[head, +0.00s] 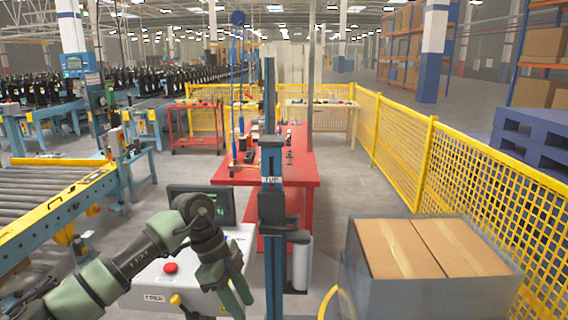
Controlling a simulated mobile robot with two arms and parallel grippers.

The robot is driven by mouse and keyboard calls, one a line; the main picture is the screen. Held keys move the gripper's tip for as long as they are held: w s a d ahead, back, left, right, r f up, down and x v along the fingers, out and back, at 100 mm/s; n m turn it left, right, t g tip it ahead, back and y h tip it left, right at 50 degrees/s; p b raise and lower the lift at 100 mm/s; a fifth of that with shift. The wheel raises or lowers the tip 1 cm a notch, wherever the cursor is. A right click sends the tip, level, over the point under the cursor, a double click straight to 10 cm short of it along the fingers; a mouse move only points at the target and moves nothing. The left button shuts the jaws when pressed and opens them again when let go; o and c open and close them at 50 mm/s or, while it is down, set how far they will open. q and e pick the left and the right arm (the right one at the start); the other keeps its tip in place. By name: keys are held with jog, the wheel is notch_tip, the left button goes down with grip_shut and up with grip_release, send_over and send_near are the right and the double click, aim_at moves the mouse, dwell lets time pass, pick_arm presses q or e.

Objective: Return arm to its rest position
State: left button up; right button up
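My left arm comes in from the lower left, bent at a dark wrist joint. My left gripper (240,297) hangs down at its end with green fingers, in front of a white control box (158,283). The fingers look narrow from this angle, and I cannot tell whether they are apart or closed. I see nothing clearly held in them. My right arm and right gripper are not in view.
The control box has a red button (170,268) and a monitor (205,204). A blue column (271,180) stands just right of my gripper. A grey bin (440,296) holds cardboard boxes (400,250). Behind are a red table (300,165), a roller conveyor (45,200) and yellow fencing (405,140).

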pick_arm(q)
jog(key=w+d+f+n+t+h, duration=0.2)
jog(key=d+f+n+t+h, duration=0.15)
jog(key=d+f+h, duration=0.8)
jog(key=s+a+f+n+t+y, duration=0.25)
jog(key=a+f+n, duration=0.2)
jog(key=f, duration=0.45)
jog(key=s+a+f+n+t+y, duration=0.1)
jog(key=a+f+n+t+y, duration=0.3)
jog(key=f, duration=0.4)
jog(key=s+a+f+n+t+y, duration=0.25)
jog(key=a+f, duration=0.35)
jog(key=f, duration=0.3)
jog(key=s+a+f+n+g+y, duration=0.15)
jog(key=s+a+f, duration=0.25)
jog(key=s+f, duration=0.45)
jog(key=s+a+f+n+g+y, duration=0.1)
jog(key=s+a+f+g+y, duration=0.2)
jog(key=s+f, duration=0.5)
jog(key=s+a+f+g, duration=0.1)
jog(key=s+f+g, duration=0.1)
jog(key=s, duration=0.7)
jog(key=s+a+f+g+y, duration=0.1)
jog(key=s+f, duration=0.2)
jog(key=s, duration=0.7)
jog(key=s+a+f+n+g+y, duration=0.1)
jog(key=s+a+f+g, duration=0.1)
jog(key=s, duration=0.8)
jog(key=shift+s+f+g, duration=0.25)
jog(key=shift+g, duration=0.05)
